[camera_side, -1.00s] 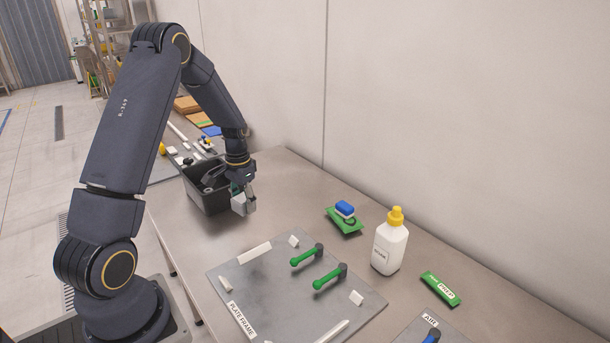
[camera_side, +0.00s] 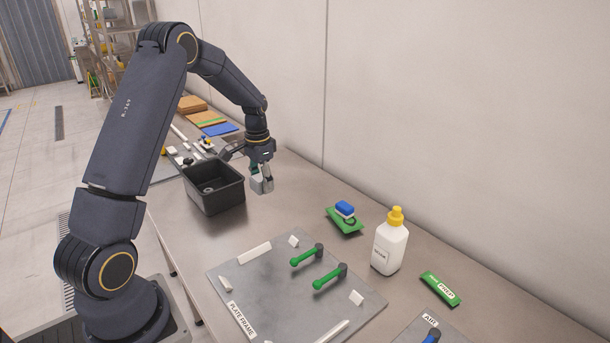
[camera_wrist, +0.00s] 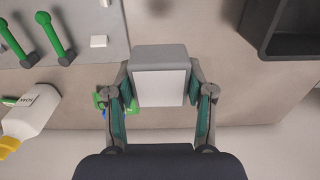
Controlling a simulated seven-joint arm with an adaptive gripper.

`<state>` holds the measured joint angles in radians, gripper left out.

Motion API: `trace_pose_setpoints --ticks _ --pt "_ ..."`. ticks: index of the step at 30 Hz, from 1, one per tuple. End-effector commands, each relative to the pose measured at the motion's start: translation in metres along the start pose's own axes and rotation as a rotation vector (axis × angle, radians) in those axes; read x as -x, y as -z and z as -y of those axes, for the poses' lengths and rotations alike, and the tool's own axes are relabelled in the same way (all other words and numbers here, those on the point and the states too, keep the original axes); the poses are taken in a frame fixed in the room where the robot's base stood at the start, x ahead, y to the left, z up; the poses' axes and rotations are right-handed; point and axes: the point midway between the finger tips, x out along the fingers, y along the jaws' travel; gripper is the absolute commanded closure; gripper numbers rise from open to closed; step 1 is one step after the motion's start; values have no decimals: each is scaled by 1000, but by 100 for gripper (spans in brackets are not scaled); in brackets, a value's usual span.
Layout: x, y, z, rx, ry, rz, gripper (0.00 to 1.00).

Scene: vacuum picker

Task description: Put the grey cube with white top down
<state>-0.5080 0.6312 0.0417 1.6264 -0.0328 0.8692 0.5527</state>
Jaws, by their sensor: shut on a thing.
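The grey cube with white top (camera_wrist: 160,86) is between the two fingers of my gripper (camera_wrist: 160,98) in the wrist view, its white face toward the camera. In the side view the cube (camera_side: 262,185) hangs at the fingertips of my gripper (camera_side: 261,174), to the right of the black bin. The cube looks close to the table (camera_side: 290,205), but I cannot tell whether it touches. The fingers are shut on the cube.
The black bin (camera_side: 216,200) stands just left of the gripper and also shows in the wrist view (camera_wrist: 266,38). Bare table lies between.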

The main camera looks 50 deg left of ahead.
Motion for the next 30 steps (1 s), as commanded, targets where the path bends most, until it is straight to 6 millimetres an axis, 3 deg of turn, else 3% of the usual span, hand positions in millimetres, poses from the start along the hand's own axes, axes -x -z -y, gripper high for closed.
trace_pose_setpoints --ticks 4,13,18,30 --pt "-19 19 3 -11 -8 15 83" --pt "-52 83 32 -10 -8 15 83" --pt "-87 107 43 -9 -8 16 83" --pt "-116 125 51 -9 -9 16 83"
